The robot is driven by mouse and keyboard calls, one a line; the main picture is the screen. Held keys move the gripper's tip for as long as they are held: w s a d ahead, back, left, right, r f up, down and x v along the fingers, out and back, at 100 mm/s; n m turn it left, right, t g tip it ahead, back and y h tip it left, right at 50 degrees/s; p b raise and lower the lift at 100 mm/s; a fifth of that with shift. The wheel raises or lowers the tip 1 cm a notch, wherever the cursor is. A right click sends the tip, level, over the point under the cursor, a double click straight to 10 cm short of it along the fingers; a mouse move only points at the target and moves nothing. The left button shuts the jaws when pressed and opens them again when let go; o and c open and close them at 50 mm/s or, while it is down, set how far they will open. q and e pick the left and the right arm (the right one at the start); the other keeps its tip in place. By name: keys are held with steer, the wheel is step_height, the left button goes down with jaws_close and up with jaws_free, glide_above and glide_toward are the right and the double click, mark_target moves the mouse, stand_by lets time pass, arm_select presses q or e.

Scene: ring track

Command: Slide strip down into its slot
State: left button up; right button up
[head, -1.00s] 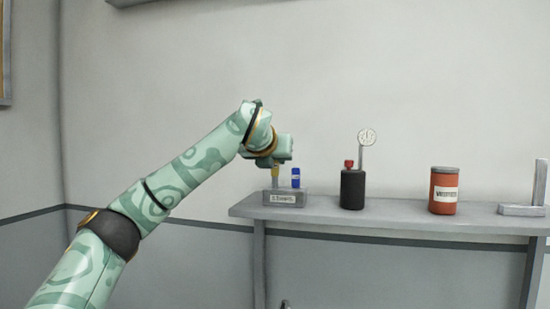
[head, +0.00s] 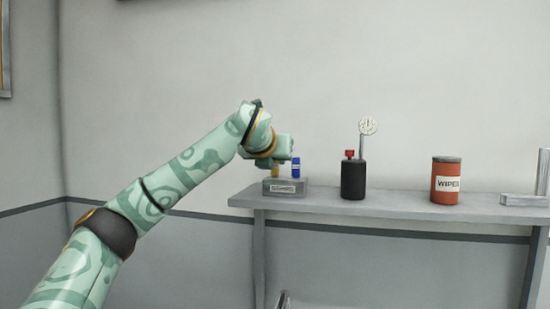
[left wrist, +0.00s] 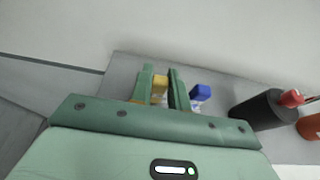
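The yellow strip (head: 275,172) is upright between the fingers of my left gripper (left wrist: 161,86), which look closed against its two sides. The left gripper (head: 279,163) sits just above the left part of a small grey labelled holder (head: 286,187). The strip's lower end meets the top of this holder; its depth in the slot is hidden. In the left wrist view the strip (left wrist: 160,84) shows between the green fingers. A blue strip (head: 296,168) stands upright in the holder just right of the gripper. My right gripper is not in view.
The holder stands at the left end of a grey shelf (head: 400,204). To its right stand a black bottle (head: 353,180) with a red knob and round dial, an orange wipes canister (head: 446,183) and a grey angled stand (head: 541,180). The shelf between them is clear.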

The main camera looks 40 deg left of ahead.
arm_select(q)
steer(key=o, duration=0.5)
steer(key=shift+s+r, duration=0.1)
steer(key=shift+r, duration=0.05)
steer(key=p+v, duration=0.3)
steer(key=v, duration=1.3)
